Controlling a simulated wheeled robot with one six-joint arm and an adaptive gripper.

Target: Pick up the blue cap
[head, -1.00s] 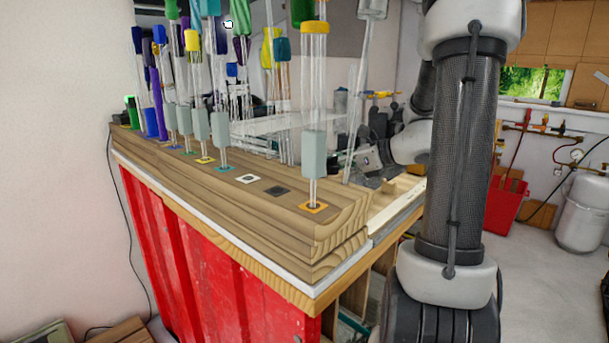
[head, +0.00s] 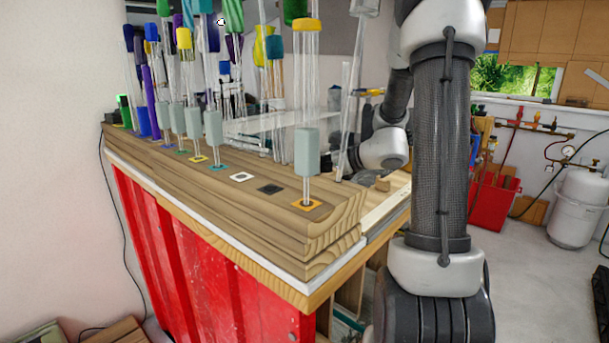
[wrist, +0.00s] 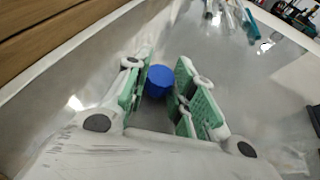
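A blue cap (wrist: 158,82) shows in the wrist view between the two green-padded fingers of my gripper (wrist: 166,88). In the head view, blue caps (head: 152,31) top glass rods at the far left end of the wooden block. I cannot tell which of them is the one in the wrist view. My gripper is not visible in the head view.
The stepped wooden block (head: 330,222) holds several upright glass rods with coloured caps and grey sleeves. A yellow-capped rod (head: 307,75) stands at its near end. A red cabinet (head: 200,270) is below. Other glass pieces (wrist: 235,18) lie at the top of the wrist view.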

